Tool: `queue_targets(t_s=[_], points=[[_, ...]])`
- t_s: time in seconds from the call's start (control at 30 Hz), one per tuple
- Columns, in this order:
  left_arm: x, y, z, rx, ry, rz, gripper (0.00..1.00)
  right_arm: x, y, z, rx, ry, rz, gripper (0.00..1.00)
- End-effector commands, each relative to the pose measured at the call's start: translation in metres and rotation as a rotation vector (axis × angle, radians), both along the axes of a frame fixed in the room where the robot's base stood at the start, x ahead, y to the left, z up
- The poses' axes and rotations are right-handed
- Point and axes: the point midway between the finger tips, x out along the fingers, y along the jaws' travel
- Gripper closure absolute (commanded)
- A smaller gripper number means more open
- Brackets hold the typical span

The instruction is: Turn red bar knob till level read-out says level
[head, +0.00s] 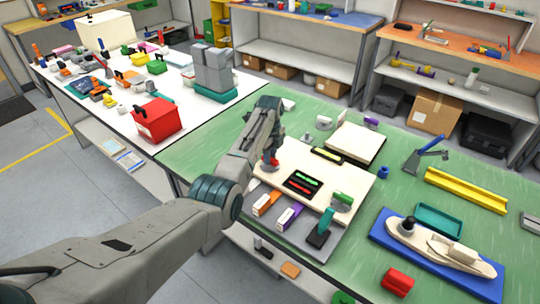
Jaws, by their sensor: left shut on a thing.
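My left arm reaches in from the left, and my left gripper (271,155) points down at the left end of a cream board on the green table. It is shut on the red bar knob (269,164), which shows only partly beneath the fingers. Just right of it, a black panel (302,184) bears green and red bars. Behind that lies another dark panel with a yellow bar (327,154). I cannot tell which panel is the level read-out, and no lettering is legible. My right gripper is not in view.
Orange, purple and green-topped parts stand along the board's front edge. A white box-like block (356,142) lies behind. A model ship on a blue base (392,240), a yellow channel (466,190) and a red block (398,281) are to the right. A red bin (157,119) stands on the white table.

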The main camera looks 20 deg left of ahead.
Motion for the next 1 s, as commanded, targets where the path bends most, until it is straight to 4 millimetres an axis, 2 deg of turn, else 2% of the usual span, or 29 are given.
queue_targets(t_s=[0.37, 1.0], points=[[0.001, 0.0, 0.003, 0.0, 0.0, 0.149, 1.0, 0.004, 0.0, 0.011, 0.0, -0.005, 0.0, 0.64], [0.001, 0.0, 0.003, 0.0, -0.002, 0.741, 1.0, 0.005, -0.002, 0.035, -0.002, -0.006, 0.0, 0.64]])
